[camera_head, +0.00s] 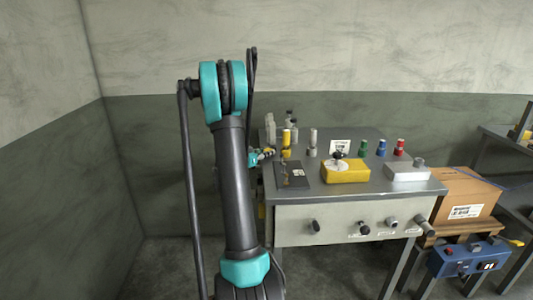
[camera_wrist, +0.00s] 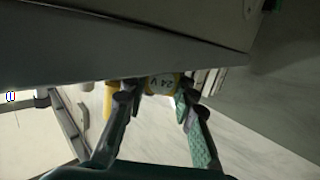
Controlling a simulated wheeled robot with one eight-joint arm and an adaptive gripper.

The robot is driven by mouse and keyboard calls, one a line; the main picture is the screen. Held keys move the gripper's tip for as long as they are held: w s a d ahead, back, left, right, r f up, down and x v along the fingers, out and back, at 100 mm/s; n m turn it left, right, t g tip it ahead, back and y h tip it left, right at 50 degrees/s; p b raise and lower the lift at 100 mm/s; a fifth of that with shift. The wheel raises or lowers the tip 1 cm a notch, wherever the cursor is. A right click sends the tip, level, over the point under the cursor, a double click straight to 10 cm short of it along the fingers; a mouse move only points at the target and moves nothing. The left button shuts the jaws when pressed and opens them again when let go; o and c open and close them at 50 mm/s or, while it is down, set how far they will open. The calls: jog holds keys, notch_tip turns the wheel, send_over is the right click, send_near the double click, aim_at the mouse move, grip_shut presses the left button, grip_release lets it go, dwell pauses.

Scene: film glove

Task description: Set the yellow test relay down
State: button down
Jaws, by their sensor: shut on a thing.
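The yellow relay (camera_wrist: 163,84), with a pale face marked "24 V", sits between the two fingertips in the wrist view. My gripper (camera_wrist: 160,92) is shut on it. In the head view my gripper (camera_head: 265,154) is at the left edge of the grey table (camera_head: 310,201), partly behind my arm, with a small bit of yellow at its fingers. I cannot tell whether the relay touches the table.
A yellow cylinder (camera_head: 286,138), grey cylinders (camera_head: 313,141) and a dark plate (camera_head: 291,176) are near the gripper. A yellow box (camera_head: 345,171) with a black knob, green, blue and red cylinders (camera_head: 398,148) and a white box (camera_head: 408,171) stand further right.

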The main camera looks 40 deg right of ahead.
jog(key=shift+f, duration=0.15)
jog(key=c, duration=1.2)
grip_release()
jog(key=shift+a+r, duration=0.1)
jog(key=shift+r, duration=0.1)
jog(key=v, duration=1.2)
jog(key=s+a+f+n+y, duration=0.3)
jog(key=s+a+n+y, duration=0.2)
jog(key=s+a, duration=0.3)
jog(key=s+a+f+n+y, duration=0.4)
jog(key=s+a, duration=0.4)
jog(key=a, duration=0.4)
jog(key=s+a+f+n+y, duration=0.4)
jog(key=s+a+n+y, duration=0.2)
jog(key=a, duration=0.5)
jog(key=shift+s+f+t+y, duration=0.1)
jog(key=shift+s+t+y, duration=0.25)
jog(key=shift+s, duration=0.75)
